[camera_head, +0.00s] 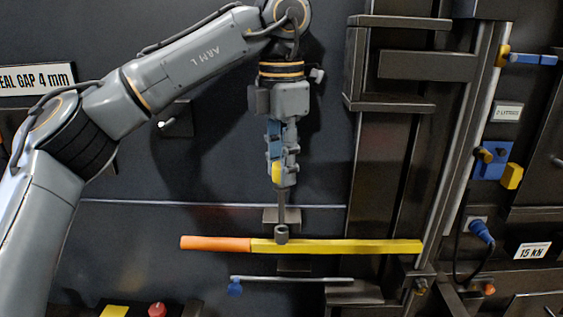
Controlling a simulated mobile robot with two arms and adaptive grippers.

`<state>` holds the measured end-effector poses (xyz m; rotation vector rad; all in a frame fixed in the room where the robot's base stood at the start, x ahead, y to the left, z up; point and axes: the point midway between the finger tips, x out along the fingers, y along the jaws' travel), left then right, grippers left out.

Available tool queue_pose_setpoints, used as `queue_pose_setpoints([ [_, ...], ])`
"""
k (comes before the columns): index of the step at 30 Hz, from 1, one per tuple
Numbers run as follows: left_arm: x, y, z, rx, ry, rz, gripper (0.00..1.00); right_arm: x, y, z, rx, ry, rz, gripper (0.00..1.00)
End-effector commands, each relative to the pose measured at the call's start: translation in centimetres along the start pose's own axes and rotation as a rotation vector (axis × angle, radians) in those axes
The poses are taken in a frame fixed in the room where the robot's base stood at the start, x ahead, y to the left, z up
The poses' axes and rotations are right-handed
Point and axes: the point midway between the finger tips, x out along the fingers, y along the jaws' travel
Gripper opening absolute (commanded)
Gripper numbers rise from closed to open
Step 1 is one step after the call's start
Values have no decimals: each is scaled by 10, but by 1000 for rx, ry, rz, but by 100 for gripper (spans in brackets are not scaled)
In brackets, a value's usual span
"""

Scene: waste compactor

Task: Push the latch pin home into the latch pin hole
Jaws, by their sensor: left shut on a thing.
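My left gripper (281,182) comes down from the top and points straight down. It is shut on the upper part of a slim dark upright rod, which I take for the latch pin (283,205). The pin's lower end meets a short dark collar (281,235) at the yellow bar (340,246). I take the collar for the latch pin hole; its opening is not visible, so I cannot tell how deep the pin sits. The bar lies nearly level and has an orange left end (215,243). My right gripper is out of view.
A dark bracket plate (270,216) sits behind the pin. Dark uprights and a rail (460,150) stand on the right. A red button (157,310) is at the bottom left.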

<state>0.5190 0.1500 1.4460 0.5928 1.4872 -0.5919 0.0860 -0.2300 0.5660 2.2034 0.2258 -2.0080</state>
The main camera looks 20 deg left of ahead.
Motion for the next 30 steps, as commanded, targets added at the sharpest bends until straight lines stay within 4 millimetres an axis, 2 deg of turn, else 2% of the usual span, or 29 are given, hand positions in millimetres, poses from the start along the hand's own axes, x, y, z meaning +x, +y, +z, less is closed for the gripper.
queue_pose_setpoints([
  [30,0,0,0,0,0,0,0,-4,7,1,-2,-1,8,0],
])
